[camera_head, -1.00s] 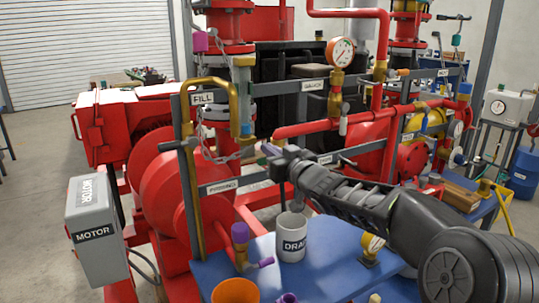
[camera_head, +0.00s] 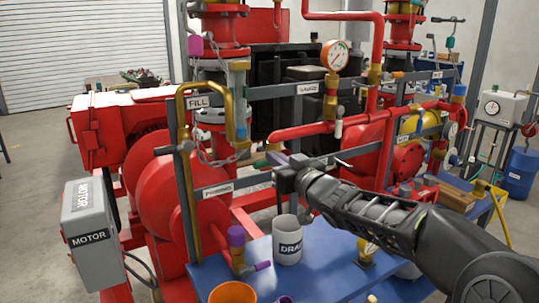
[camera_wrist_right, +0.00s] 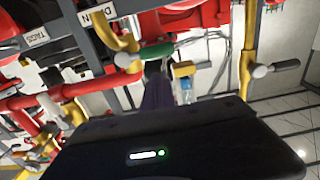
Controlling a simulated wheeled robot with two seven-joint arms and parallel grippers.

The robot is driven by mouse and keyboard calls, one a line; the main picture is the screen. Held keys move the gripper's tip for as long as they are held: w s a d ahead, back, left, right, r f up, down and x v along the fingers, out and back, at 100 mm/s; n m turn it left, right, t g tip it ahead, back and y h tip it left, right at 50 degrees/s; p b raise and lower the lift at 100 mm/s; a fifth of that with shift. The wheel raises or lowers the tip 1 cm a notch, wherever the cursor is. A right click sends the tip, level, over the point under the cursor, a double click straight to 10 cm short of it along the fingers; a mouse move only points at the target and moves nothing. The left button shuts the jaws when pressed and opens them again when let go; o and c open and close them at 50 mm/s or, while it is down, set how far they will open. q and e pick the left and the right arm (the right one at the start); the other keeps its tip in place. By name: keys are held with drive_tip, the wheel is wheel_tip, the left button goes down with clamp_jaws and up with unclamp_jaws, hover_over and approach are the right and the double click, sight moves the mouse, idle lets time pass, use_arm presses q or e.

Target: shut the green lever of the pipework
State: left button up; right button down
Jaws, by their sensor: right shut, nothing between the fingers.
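The green lever (camera_wrist_right: 157,51) shows in the right wrist view, extending sideways from a brass valve (camera_wrist_right: 127,60) on the pipework. In the head view only a small greenish bit (camera_head: 260,163) shows beside my gripper tip, partly hidden. My right gripper (camera_head: 277,159) is shut and empty, in front of the pipework rails. In the wrist view its purplish fingertips (camera_wrist_right: 154,85) are close to the lever, just below it in the picture; I cannot tell whether they touch. My left gripper is not in view.
A grey DRAIN cup (camera_head: 288,242), an orange cup (camera_head: 232,292) and a purple-capped valve (camera_head: 237,240) stand on the blue bench (camera_head: 322,262) below the arm. Red pipes (camera_head: 300,130), a FILL pipe (camera_head: 231,90) and a gauge (camera_head: 334,55) surround the gripper.

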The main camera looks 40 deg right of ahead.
drive_tip(key=s, duration=0.4)
drive_tip(key=shift+s+a+p, duration=0.2)
drive_tip(key=shift+a+p, duration=0.05)
drive_tip(key=shift+p, duration=0.1)
idle(0.3)
